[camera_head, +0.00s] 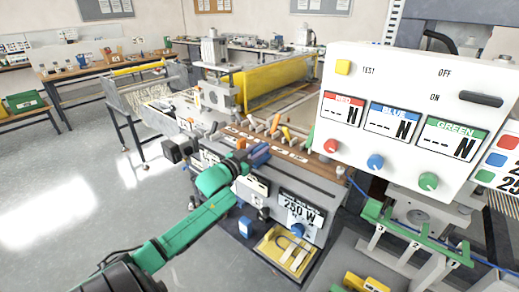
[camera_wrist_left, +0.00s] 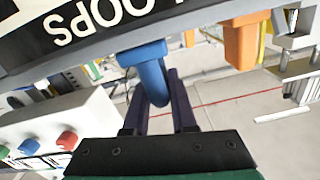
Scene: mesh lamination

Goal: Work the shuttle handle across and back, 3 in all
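The panel marked LOOPS in the left wrist view (camera_wrist_left: 92,42) is on the front of the loom-like bench. A blue handle (camera_wrist_left: 150,62) sticks out beside the lettering, and an orange handle (camera_wrist_left: 240,45) is to its right. Which one is the shuttle handle is not labelled. My left gripper (camera_wrist_left: 160,100) has its dark fingers on both sides of the blue handle's end, with little gap visible. In the head view my left gripper (camera_head: 258,154) is at the bench's front edge. My right gripper is not in view.
A white control box (camera_head: 405,120) with red, blue and green knobs stands at the right. A 250 W panel (camera_head: 299,210) and a yellow tray (camera_head: 285,252) are below the bench front. Floor at left is clear.

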